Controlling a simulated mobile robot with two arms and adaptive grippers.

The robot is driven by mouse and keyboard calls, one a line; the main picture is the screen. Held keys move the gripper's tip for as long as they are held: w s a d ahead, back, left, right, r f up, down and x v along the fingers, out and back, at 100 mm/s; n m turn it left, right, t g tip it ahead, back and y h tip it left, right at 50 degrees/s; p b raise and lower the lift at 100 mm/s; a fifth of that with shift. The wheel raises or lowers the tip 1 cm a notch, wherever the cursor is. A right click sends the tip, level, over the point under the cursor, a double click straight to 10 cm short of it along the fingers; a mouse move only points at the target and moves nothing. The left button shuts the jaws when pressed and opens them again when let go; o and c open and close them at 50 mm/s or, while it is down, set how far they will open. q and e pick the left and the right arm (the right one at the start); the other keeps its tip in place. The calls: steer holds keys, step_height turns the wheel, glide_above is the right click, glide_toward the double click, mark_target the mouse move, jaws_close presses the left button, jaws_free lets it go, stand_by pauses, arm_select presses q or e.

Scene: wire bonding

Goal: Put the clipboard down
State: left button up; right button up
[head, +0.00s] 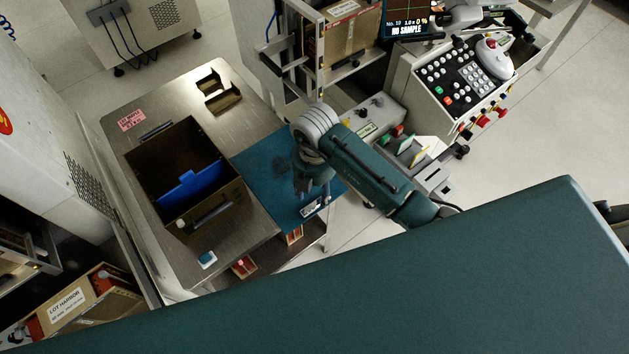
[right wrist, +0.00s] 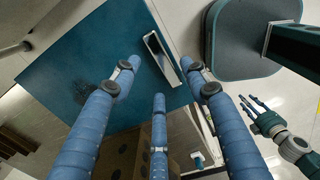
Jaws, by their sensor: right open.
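A blue panel with a raised tab (head: 190,190) stands inside a dark open box on the steel table; it may be the clipboard, but I cannot tell for sure. My right gripper (head: 313,196) is over the teal mat (head: 255,165), to the right of the box and apart from it. In the right wrist view its blue fingers (right wrist: 158,76) are spread with nothing between them. A small pale-framed dark item (right wrist: 162,57) lies near the mat's edge, beyond the fingers. My left gripper (right wrist: 254,108) shows only in the right wrist view, fingers apart and empty.
The dark box (head: 214,212) takes up the middle of the steel table (head: 120,105). A small brown open holder (head: 220,97) is at the table's back. A control panel (head: 460,75) stands at the upper right.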

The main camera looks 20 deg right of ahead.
step_height(320, 180, up, 7)
steer(key=b, duration=0.1)
steer(key=shift+f, duration=0.1)
stand_by(0.5)
